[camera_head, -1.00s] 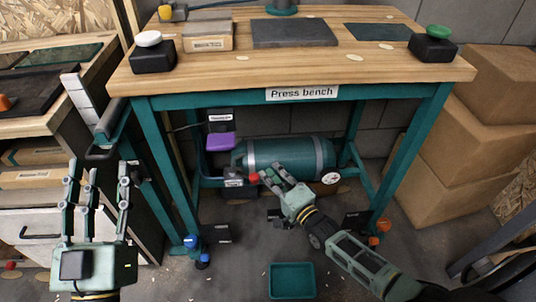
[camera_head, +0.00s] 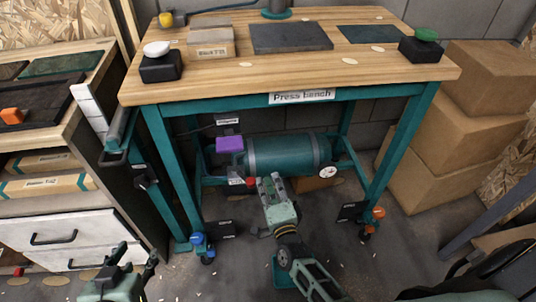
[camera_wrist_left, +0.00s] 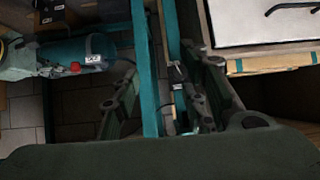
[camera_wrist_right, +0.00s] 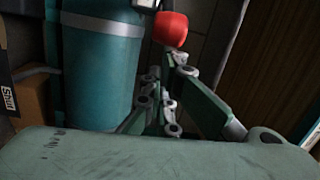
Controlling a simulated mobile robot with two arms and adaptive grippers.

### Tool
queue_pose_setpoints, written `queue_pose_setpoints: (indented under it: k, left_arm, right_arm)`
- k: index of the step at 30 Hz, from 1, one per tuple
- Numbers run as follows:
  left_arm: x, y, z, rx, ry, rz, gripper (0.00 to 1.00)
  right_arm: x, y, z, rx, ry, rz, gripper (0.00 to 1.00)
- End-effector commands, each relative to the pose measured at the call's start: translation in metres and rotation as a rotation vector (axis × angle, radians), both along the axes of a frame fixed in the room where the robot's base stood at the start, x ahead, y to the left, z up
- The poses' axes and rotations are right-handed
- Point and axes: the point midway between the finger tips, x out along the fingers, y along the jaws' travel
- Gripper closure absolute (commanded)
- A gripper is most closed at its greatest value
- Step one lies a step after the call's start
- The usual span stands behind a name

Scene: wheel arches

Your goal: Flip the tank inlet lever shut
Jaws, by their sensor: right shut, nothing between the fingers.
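The teal tank (camera_head: 285,153) lies under the press bench, with a grey band near each end. A red knob (camera_head: 252,182), apparently the inlet lever's end, shows below the tank's left end; it is large in the right wrist view (camera_wrist_right: 171,28). My right gripper (camera_head: 271,180) is shut and empty, just right of the red knob. In the right wrist view its fingertips (camera_wrist_right: 165,78) are together below the knob; I cannot tell whether they touch it. My left gripper (camera_head: 137,255) is open and empty, low at the left, away from the tank; its spread fingers show in the left wrist view (camera_wrist_left: 160,90).
The bench (camera_head: 210,90) stands over the tank, its teal legs on both sides. A purple-topped block (camera_head: 229,144) sits at the tank's left end. Cardboard boxes (camera_head: 440,150) stand at the right, a drawer cabinet (camera_head: 55,235) at the left.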

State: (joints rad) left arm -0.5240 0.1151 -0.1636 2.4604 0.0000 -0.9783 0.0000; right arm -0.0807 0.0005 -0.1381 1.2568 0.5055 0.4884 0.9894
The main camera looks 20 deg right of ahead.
Motion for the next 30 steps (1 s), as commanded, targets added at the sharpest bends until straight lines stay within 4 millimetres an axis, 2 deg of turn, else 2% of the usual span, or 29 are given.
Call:
queue_pose_setpoints:
  k: [6,10,21,30]
  left_arm:
    - [-0.031,0.011,-0.024,0.039,0.178,0.013,0.6]
    - [-0.041,0.015,-0.032,0.051,0.232,0.017,0.6]
    - [-0.049,0.018,-0.037,0.06,0.272,0.02,0.6]
    - [-0.049,0.018,-0.037,0.06,0.273,0.02,0.6]
  right_arm:
    - [-0.013,0.016,0.001,-0.002,0.001,0.013,1.0]
    - [-0.019,0.029,0.001,-0.002,0.001,0.014,1.0]
    - [-0.028,0.057,0.0,-0.004,0.0,0.014,1.0]
    - [-0.029,0.067,0.0,-0.005,0.0,0.014,1.0]
